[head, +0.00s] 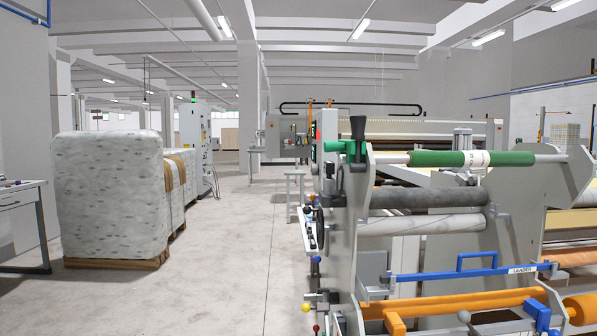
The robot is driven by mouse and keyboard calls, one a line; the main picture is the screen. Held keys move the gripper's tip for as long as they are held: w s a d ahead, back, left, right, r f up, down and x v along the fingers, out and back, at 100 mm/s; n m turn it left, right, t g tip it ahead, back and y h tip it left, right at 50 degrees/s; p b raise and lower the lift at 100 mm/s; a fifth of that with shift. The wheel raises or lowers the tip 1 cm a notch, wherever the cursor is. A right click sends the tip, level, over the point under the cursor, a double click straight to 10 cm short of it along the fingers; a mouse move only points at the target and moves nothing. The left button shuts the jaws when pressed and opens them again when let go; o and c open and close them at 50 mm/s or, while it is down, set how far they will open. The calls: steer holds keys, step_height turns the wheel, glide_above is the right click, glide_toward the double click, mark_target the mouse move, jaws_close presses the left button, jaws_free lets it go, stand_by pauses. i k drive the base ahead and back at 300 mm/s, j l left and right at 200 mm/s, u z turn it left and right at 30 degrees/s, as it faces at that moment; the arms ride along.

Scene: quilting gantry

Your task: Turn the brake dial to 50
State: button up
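No part of my gripper or arm can be made out in the head view. The grey side frame (343,245) of a roll stand is at right of centre, with small controls along its left edge. A dark round wheel or knob (319,229) shows edge-on there, beside a small panel (308,229). I cannot tell which of these is the brake dial, and no scale or number is readable.
A green roll (470,159), grey rolls and an orange roller (455,304) span the stand. A blue bar (455,273) marked LEADER lies across its front. Wrapped pallets (110,195) and a table (22,205) are at left. The floor (232,240) between is clear.

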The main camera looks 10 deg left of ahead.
mark_target(315, 170)
steer(key=j, duration=0.5)
steer(key=k+j+z, duration=0.1)
steer(key=j, duration=0.4)
steer(key=i+j, duration=0.1)
steer(key=i, duration=0.35)
steer(key=i+j+z, duration=0.1)
steer(key=i, duration=0.4)
steer(key=i+j, duration=0.1)
steer(key=i, duration=0.35)
steer(key=i+j+z, duration=0.1)
steer(key=i, duration=0.35)
steer(key=i+j, duration=0.2)
steer(key=i, duration=0.25)
steer(key=z, duration=0.05)
